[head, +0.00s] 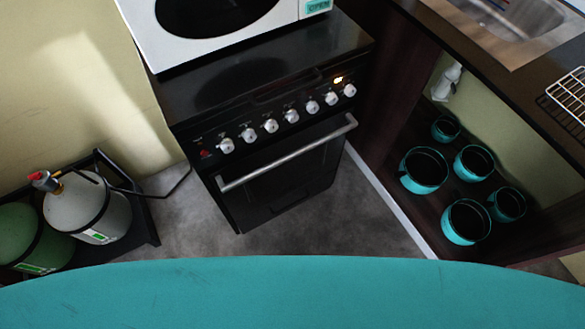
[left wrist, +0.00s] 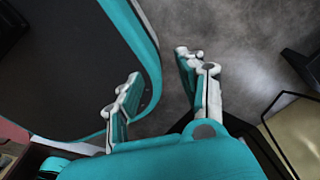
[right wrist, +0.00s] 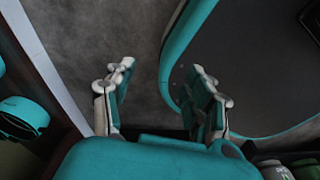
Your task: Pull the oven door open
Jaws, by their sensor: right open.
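The black oven (head: 270,150) stands ahead in the head view. Its door (head: 285,175) looks shut. A long silver bar handle (head: 290,153) runs across the door's top, below a row of white knobs and one red button. Neither gripper shows in the head view. In the left wrist view my left gripper (left wrist: 157,85) is open and empty, over the grey floor beside my teal-edged base. In the right wrist view my right gripper (right wrist: 160,85) is open and empty, also over the floor by my base. Both are apart from the oven handle.
A white microwave (head: 225,25) sits on the oven. Gas cylinders (head: 88,208) stand in a black rack at the left. At the right, a shelf under the sink (head: 500,18) holds several teal pots (head: 424,170). The floor (head: 320,220) before the oven is clear.

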